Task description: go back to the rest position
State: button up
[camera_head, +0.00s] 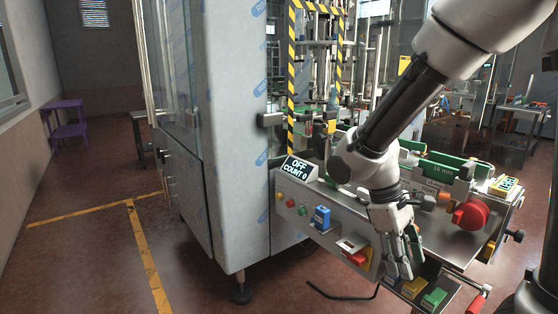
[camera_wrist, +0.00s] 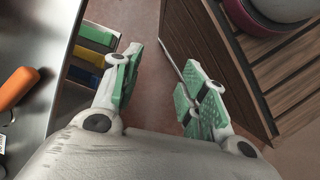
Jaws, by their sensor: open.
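My gripper (camera_head: 404,257) hangs at the end of my arm in the head view, pointing down in front of the machine's front panel. In the wrist view my gripper (camera_wrist: 163,85) shows two fingers with green pads spread apart. Nothing is between them, and the brown floor shows in the gap. The gripper appears apart from the machine and the coloured bins beside it.
The film-wrapped filling machine (camera_head: 236,130) stands at the centre, with an OFF / COUNT 0 display (camera_head: 299,168). A red knob (camera_head: 470,215) and a green bin (camera_head: 434,298) are near my arm. A purple stool (camera_head: 66,122) stands far left. The left floor is clear.

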jog(key=s+d+r+m+t+y, duration=0.2)
jog(key=s+d+r+m+t, duration=0.1)
jog(key=r, duration=0.4)
jog(key=s+d+r+m+t+y, duration=0.1)
jog(key=s+d+r+m+t, duration=0.2)
jog(key=d+r, duration=0.4)
jog(key=shift+s+m+t+y, duration=0.2)
jog(key=shift+m+t+y, duration=0.3)
jog(key=shift+m, duration=0.6)
